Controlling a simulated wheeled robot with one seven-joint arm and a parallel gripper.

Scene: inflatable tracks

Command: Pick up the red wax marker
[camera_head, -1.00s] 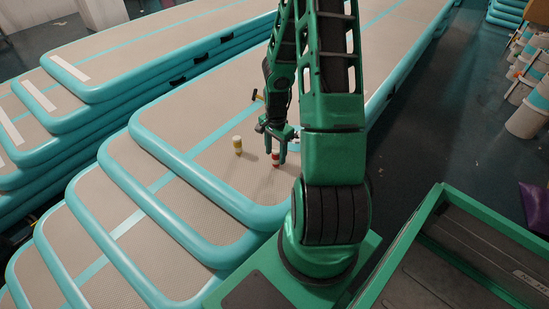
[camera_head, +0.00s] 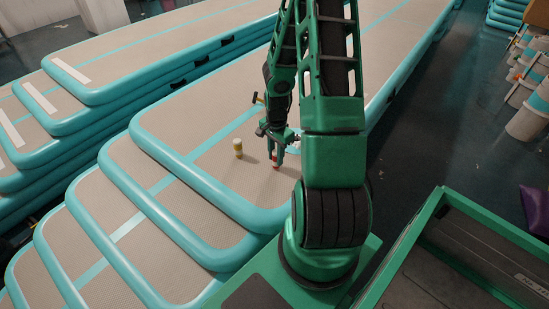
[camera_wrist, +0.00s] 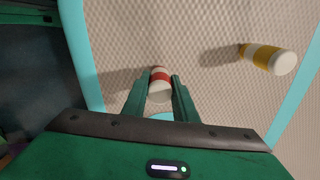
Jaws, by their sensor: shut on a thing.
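The red wax marker (camera_head: 276,167) has a red body with a white band and pale end. It is on the beige top of the nearest upper inflatable track (camera_head: 200,178). My gripper (camera_head: 275,152) reaches down over it. In the wrist view the marker (camera_wrist: 160,80) sits between the two green fingers of my gripper (camera_wrist: 160,96), which are shut on it. The fingers hide part of the marker in the head view. I cannot tell whether its base still touches the track.
A yellow and white marker (camera_head: 238,148) stands to the left of my gripper; it also shows in the wrist view (camera_wrist: 268,58). Stacked teal-edged tracks (camera_head: 75,165) lie to the left. White and teal rolls (camera_head: 528,115) stand at the right. The track around the markers is clear.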

